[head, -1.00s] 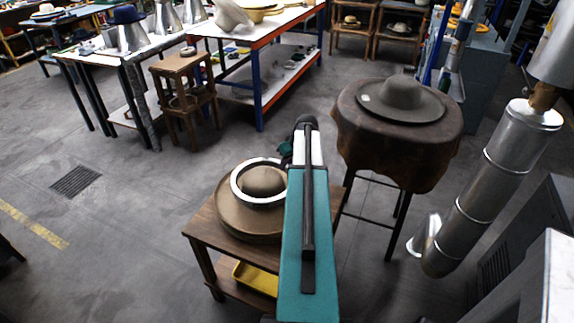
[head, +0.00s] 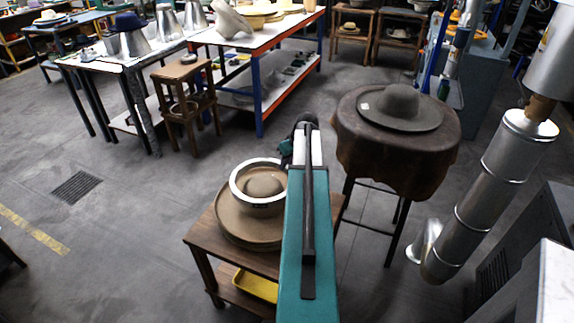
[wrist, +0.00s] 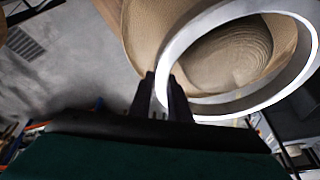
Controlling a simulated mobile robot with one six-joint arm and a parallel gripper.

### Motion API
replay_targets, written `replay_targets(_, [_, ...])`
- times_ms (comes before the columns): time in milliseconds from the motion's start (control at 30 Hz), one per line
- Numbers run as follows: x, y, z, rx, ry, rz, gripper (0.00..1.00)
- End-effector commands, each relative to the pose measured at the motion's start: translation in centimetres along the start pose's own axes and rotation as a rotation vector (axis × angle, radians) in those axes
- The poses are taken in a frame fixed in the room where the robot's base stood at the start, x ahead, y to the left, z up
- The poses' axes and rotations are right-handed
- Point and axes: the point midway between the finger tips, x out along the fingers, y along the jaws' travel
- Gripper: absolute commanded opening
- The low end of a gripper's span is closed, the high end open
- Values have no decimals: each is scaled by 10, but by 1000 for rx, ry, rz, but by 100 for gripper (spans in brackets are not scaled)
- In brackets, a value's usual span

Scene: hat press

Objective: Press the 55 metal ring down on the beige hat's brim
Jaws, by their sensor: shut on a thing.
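The beige hat (head: 236,229) lies on a wooden stand, brim flat and crown up. The white metal ring (head: 238,192) is around the crown in the head view; its outer wall shows at the front, and it appears to sit above the brim. In the wrist view the ring (wrist: 300,88) shows large, with the hat (wrist: 150,30) behind it. My gripper (wrist: 162,97) is shut on the ring's wall, one finger each side. In the head view the fingers are hidden behind my teal arm. Whether the ring touches the brim cannot be told.
The wooden stand (head: 205,240) has a lower shelf with a yellow tray (head: 256,286). To the right, a dark-covered round table (head: 370,150) holds a grey hat (head: 400,105). A metal duct (head: 480,200) stands further right. The floor to the left is clear.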

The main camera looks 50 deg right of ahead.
Motion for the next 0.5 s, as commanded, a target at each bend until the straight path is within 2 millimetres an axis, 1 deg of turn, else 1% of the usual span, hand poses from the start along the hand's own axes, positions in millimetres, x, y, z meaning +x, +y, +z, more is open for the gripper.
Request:
replay_targets(33, [-4,0,-2,1,2,0,0])
replay_targets(500, [-23,-2,-10,1,2,0,0])
